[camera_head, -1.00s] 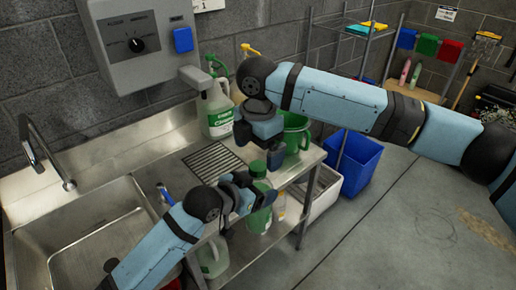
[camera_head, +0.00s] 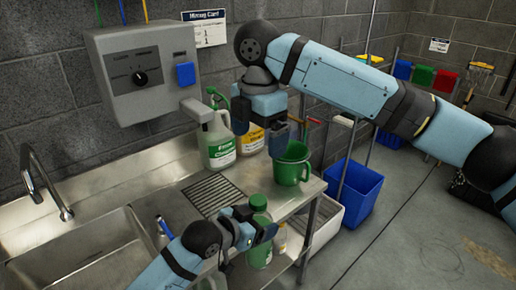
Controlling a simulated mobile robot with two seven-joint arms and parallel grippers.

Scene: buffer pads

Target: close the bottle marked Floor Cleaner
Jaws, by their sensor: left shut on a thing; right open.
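A green bottle (camera_head: 261,255) with a green cap (camera_head: 258,202) on its top stands upright at the counter's front edge. I cannot read its label. My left gripper (camera_head: 256,234) is shut on the bottle's body below the cap. I cannot tell how tightly the cap sits. A jug with a green and white label (camera_head: 221,153) stands behind; its small print is not readable.
A yellow-labelled bottle (camera_head: 252,140) stands behind my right gripper. A green pitcher (camera_head: 293,165) stands right of the capped bottle. The metal sink (camera_head: 80,255) is at left, a blue bin (camera_head: 355,190) on the floor at right.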

